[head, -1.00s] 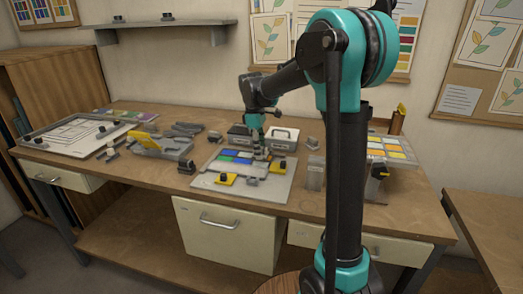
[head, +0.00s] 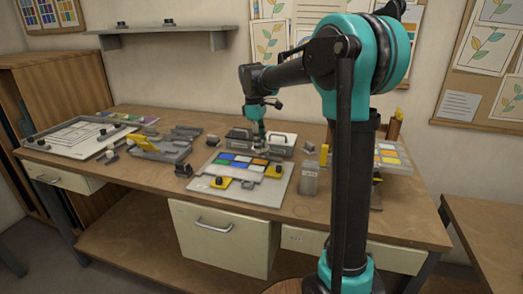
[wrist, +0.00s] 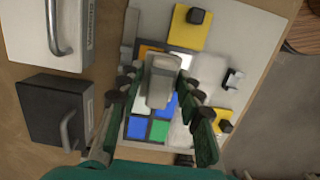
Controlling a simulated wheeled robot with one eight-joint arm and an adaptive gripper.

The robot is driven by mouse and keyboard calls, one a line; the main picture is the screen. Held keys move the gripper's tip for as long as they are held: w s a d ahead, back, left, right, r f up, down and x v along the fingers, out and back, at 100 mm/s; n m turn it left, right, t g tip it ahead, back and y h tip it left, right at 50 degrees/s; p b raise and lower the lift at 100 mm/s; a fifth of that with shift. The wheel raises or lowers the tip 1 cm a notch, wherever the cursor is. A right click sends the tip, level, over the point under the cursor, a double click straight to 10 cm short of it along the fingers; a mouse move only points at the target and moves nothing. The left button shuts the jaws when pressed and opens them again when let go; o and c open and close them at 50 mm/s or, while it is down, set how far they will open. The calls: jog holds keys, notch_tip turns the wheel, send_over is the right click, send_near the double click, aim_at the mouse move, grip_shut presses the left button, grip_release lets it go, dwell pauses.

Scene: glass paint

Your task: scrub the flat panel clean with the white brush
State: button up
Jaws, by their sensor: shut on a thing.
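The flat panel (head: 262,190) is a pale grey board on the bench, bearing a block of coloured squares in blue, white, orange, yellow and green. It also shows in the wrist view (wrist: 258,40). My gripper (wrist: 160,88) is over the coloured squares, its fingers on both sides of a pale grey-white block, which I take for the white brush (wrist: 161,78). In the head view my gripper (head: 260,148) is at the squares' back edge. The brush's underside is hidden, so I cannot tell whether it touches the panel.
Yellow pieces with black knobs (head: 212,185) sit on the panel. A dark case (wrist: 58,110) and a light case (wrist: 68,38) stand behind it. A grey block (head: 310,180) stands to its right, a colour tray (head: 388,152) farther right. A grey fixture (head: 165,150) is left.

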jog(key=shift+r, duration=1.8)
